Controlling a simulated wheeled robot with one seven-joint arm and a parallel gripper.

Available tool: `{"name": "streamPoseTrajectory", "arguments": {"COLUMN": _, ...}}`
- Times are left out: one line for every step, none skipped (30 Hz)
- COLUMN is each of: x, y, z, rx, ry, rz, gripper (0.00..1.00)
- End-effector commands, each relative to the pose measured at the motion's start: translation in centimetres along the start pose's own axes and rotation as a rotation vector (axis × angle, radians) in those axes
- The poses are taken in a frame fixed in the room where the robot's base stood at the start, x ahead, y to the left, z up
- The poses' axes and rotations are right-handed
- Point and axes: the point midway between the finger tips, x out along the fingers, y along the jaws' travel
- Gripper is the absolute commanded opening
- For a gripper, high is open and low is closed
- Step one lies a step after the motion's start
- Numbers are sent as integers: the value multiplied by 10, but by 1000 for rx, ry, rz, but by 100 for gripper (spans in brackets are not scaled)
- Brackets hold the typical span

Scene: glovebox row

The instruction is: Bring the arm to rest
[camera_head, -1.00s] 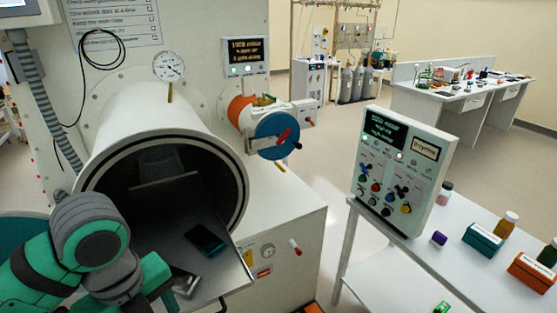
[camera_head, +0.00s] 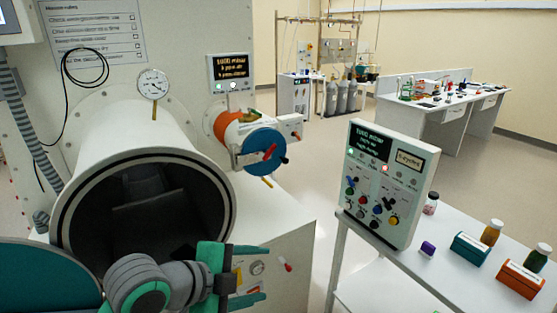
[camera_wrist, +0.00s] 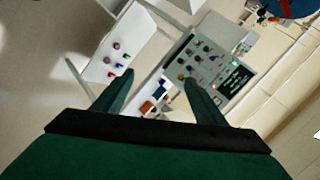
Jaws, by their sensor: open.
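My gripper (camera_head: 266,274) is at the lower middle of the head view, in front of and right of the large round chamber. Its two green fingers point right and stand apart, with nothing between them. In the wrist view the fingers (camera_wrist: 157,88) are also apart and empty, with the control panel and a white table beyond. My grey and teal arm crosses the lower left of the head view and hides the chamber's lower front. The chamber (camera_head: 150,135) is open at the front, with a dark tray (camera_head: 150,222) inside. Anything lying on that tray cannot be made out.
A teal disc (camera_head: 35,285) stands at lower left, beside my arm. A smaller port with a blue cap (camera_head: 258,150) sits right of the chamber. The control panel (camera_head: 385,190) stands on a white table (camera_head: 400,270) with small boxes and bottles. Open floor lies behind.

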Motion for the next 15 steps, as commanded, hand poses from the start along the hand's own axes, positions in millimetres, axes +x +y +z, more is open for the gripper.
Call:
{"name": "streamPoseTrajectory", "arguments": {"x": 10, "y": -8, "z": -9, "rx": -39, "ry": 38, "rz": -57, "gripper": 65}}
{"name": "streamPoseTrajectory", "arguments": {"x": 15, "y": -13, "z": -13, "rx": -65, "ry": 56, "rz": -92, "gripper": 65}}
{"name": "streamPoseTrajectory", "arguments": {"x": 20, "y": -20, "z": -18, "rx": -100, "ry": 80, "rz": -137, "gripper": 65}}
{"name": "streamPoseTrajectory", "arguments": {"x": 25, "y": -25, "z": -21, "rx": -127, "ry": 97, "rz": -169, "gripper": 65}}
{"name": "streamPoseTrajectory", "arguments": {"x": 28, "y": -30, "z": -24, "rx": -154, "ry": 115, "rz": -202, "gripper": 65}}
{"name": "streamPoseTrajectory", "arguments": {"x": 33, "y": -35, "z": -28, "rx": -193, "ry": 139, "rz": -244, "gripper": 65}}
{"name": "streamPoseTrajectory", "arguments": {"x": 36, "y": -39, "z": -31, "rx": -222, "ry": 155, "rz": -273, "gripper": 65}}
{"name": "streamPoseTrajectory", "arguments": {"x": 39, "y": -42, "z": -33, "rx": -252, "ry": 172, "rz": -303, "gripper": 65}}
{"name": "streamPoseTrajectory", "arguments": {"x": 44, "y": -46, "z": -36, "rx": -293, "ry": 195, "rz": -341, "gripper": 65}}
{"name": "streamPoseTrajectory", "arguments": {"x": 46, "y": -49, "z": -38, "rx": -324, "ry": 210, "rz": -369, "gripper": 65}}
{"name": "streamPoseTrajectory", "arguments": {"x": 49, "y": -51, "z": -39, "rx": -356, "ry": 226, "rz": -396, "gripper": 65}}
{"name": "streamPoseTrajectory", "arguments": {"x": 52, "y": -54, "z": -41, "rx": -398, "ry": 245, "rz": -431, "gripper": 65}}
{"name": "streamPoseTrajectory", "arguments": {"x": 54, "y": -56, "z": -42, "rx": -431, "ry": 259, "rz": -457, "gripper": 65}}
{"name": "streamPoseTrajectory", "arguments": {"x": 57, "y": -56, "z": -42, "rx": -464, "ry": 273, "rz": -482, "gripper": 65}}
{"name": "streamPoseTrajectory", "arguments": {"x": 60, "y": -57, "z": -42, "rx": -509, "ry": 289, "rz": -514, "gripper": 65}}
